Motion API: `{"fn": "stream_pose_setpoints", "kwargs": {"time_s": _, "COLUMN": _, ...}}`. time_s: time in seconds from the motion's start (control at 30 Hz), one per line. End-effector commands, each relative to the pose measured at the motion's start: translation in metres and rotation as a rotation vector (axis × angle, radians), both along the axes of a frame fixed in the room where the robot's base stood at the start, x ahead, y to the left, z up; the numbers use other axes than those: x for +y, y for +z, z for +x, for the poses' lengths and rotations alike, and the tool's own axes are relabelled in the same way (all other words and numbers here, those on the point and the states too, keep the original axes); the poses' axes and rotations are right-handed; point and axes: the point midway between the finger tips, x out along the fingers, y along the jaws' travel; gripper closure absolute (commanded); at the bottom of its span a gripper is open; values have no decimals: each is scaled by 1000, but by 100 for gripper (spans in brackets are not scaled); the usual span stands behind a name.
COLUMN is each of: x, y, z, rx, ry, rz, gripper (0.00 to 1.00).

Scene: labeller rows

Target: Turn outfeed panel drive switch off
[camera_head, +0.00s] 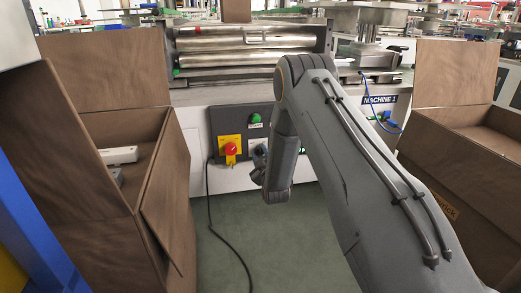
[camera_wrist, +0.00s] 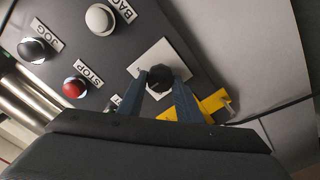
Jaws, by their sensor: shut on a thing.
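The drive switch is a black rotary knob (camera_wrist: 160,76) on a square white plate (camera_wrist: 146,58), set on a dark grey control panel (camera_wrist: 105,50). In the wrist view my gripper (camera_wrist: 163,86) has one blue-grey finger on each side of the knob and is shut on it. In the head view my gripper (camera_head: 260,158) is at the lower right of the panel (camera_head: 233,123), and the switch is mostly hidden behind it. The knob's position marks cannot be read.
A red emergency stop (camera_head: 230,149) on a yellow plate (camera_head: 228,141) is close left of my gripper. A green button (camera_head: 255,118) is above. The red STOP button (camera_wrist: 74,87) is nearby. Open cardboard boxes (camera_head: 170,190) (camera_head: 460,170) stand either side; a cable (camera_head: 212,215) crosses the floor.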

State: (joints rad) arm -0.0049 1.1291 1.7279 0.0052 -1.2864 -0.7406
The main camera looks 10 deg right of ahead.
Motion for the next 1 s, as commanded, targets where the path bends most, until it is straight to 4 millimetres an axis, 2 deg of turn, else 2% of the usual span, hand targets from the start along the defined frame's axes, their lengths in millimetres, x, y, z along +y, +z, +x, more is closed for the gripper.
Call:
{"fn": "stream_pose_setpoints", "kwargs": {"time_s": 0.6, "x": 1, "y": -1, "z": -1, "rx": 2, "ry": 1, "rz": -568, "gripper": 91}}
{"fn": "stream_pose_setpoints", "kwargs": {"time_s": 1.0, "x": 1, "y": -3, "z": -1, "rx": 1, "ry": 1, "rz": -793, "gripper": 91}}
